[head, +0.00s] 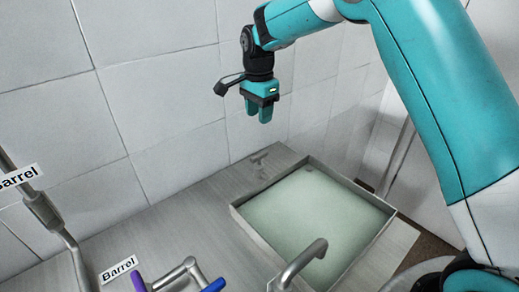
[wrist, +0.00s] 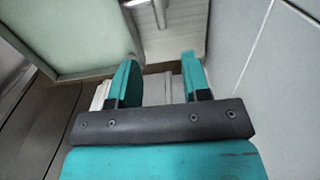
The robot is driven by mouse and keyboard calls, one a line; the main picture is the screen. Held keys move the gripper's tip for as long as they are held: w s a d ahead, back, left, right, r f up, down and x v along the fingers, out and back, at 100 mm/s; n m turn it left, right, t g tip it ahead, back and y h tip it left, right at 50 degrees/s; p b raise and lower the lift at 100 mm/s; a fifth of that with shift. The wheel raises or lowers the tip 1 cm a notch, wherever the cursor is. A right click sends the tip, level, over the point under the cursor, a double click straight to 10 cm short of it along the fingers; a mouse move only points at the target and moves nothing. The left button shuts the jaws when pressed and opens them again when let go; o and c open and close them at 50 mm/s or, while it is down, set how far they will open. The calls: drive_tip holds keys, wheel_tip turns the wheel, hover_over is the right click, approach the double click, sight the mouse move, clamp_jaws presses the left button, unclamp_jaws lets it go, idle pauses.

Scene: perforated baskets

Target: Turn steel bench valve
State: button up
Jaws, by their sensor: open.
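A steel fitting (wrist: 158,12), which looks like the valve, is partly cut off at the top edge beyond the fingertips.
A square basin (head: 236,212) with a pale green floor is set in the bench. A curved steel spout (head: 300,264) rises at its front edge. A handle with purple and blue ends (head: 182,272) stands near a "Barrel" label (head: 118,269). Pipes run at left. The tiled wall (head: 150,100) is close behind.

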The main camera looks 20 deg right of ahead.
sight(259, 153)
wheel_tip(259, 153, down, 13)
drive_tip(key=p, duration=0.2)
drive_tip(key=shift+f+p, duration=0.15)
drive_tip(key=shift+p, duration=0.15)
clamp_jaws()
